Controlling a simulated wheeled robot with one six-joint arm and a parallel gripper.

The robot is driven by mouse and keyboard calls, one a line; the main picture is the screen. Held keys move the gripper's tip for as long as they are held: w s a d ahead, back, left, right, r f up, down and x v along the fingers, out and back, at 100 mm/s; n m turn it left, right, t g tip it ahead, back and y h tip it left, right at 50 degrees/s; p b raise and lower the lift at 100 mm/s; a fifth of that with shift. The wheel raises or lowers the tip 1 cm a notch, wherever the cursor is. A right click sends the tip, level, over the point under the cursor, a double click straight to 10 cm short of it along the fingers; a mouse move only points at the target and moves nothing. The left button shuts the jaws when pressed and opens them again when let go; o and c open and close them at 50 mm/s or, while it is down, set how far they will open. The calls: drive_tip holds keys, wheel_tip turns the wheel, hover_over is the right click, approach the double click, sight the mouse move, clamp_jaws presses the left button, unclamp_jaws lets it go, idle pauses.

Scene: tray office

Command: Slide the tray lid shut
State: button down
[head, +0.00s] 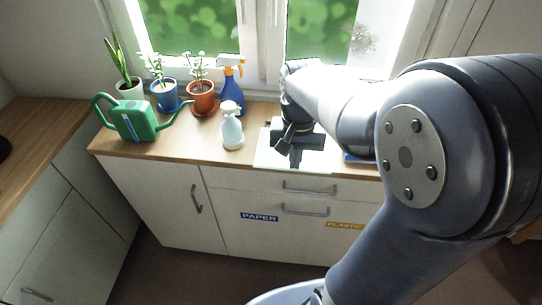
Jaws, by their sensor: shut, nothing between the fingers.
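A flat white panel (264,156), which looks like the tray or its lid, lies on the wooden counter below the window. I cannot tell the lid from the tray, or how far it is open. My gripper (294,160) is shut and empty, pointing down over the panel. Whether it touches the panel is not clear. My gripper and arm hide the panel's middle and part of its far side. A blue edge (352,157) shows to the right, mostly behind my arm.
A pale spray bottle (232,130) stands just left of the panel. Behind it are a blue spray bottle (232,88) and potted plants (203,98). A green watering can (135,121) is farther left. Cabinet fronts with handles (309,188) drop below the counter edge.

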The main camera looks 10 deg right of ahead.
drive_tip(key=w+d+f+p, duration=0.1)
drive_tip(key=w+f, duration=0.2)
drive_tip(key=f, duration=0.6)
drive_tip(key=shift+w+d+f, duration=0.25)
drive_tip(key=shift+w+f, duration=0.05)
drive_tip(key=w, duration=0.1)
drive_tip(key=w+d, duration=0.1)
drive_tip(key=w, duration=0.3)
drive_tip(key=shift+w+d, duration=0.1)
drive_tip(key=shift+d, duration=0.25)
